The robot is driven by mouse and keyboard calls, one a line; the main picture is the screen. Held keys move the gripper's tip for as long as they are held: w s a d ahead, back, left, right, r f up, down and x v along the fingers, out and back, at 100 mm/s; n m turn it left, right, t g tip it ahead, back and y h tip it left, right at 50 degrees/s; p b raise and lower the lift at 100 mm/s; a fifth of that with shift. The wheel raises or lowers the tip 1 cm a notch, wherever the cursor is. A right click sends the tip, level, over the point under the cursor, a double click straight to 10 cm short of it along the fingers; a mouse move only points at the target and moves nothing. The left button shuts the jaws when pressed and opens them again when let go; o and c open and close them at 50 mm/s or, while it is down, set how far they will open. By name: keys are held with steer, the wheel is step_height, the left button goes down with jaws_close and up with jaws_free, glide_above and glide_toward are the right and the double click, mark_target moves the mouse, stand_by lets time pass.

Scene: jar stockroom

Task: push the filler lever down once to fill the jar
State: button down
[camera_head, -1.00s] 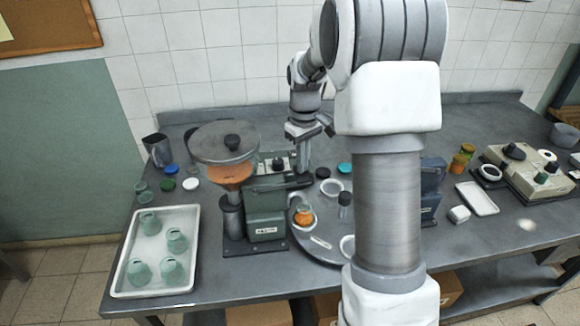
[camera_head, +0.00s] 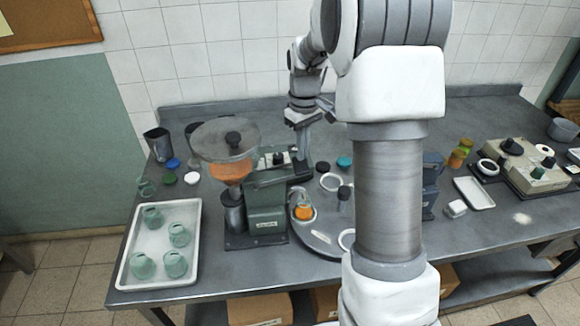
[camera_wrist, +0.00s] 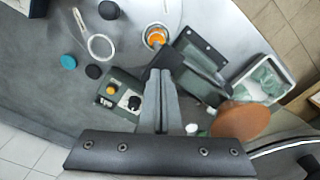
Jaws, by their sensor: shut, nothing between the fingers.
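The filler has a grey-green body (camera_head: 266,207), a glass hopper (camera_head: 224,143) with orange filling and a dark lever arm (camera_head: 285,175) reaching right from its top. In the wrist view, the lever's dark end (camera_wrist: 163,58) lies at my fingertips. A jar with orange in it (camera_head: 304,212) stands in a ring on the round plate right of the filler; it also shows in the wrist view (camera_wrist: 155,38). My gripper (camera_head: 303,156) is shut and empty, pointing down over the lever's end. I cannot tell whether it touches the lever.
A white tray (camera_head: 124,270) with several green jars stands left. A control box with knobs (camera_wrist: 120,95) is close beside my fingers. Dark and teal lids, a white ring (camera_wrist: 100,47) and, at right, another machine (camera_head: 530,165) stand on the bench.

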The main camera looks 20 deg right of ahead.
step_height(320, 180, up, 5)
steer(key=p, duration=0.4)
stand_by(0.3)
steer(key=shift+r, duration=0.1)
steer(key=s+a+r+m+t+b, duration=0.25)
steer(key=s+a+r, duration=0.45)
steer(key=s+r, duration=0.4)
steer(key=s+a+f+t, duration=0.1)
steer(key=s, duration=0.6)
steer(key=s+a+f+m+t, duration=0.1)
steer(key=s+a+t, duration=0.1)
steer(key=s, duration=0.5)
steer(key=shift+s+a+f+b, duration=0.15)
steer(key=shift+a+f+b, duration=0.15)
steer(key=shift+b, duration=0.15)
stand_by(0.4)
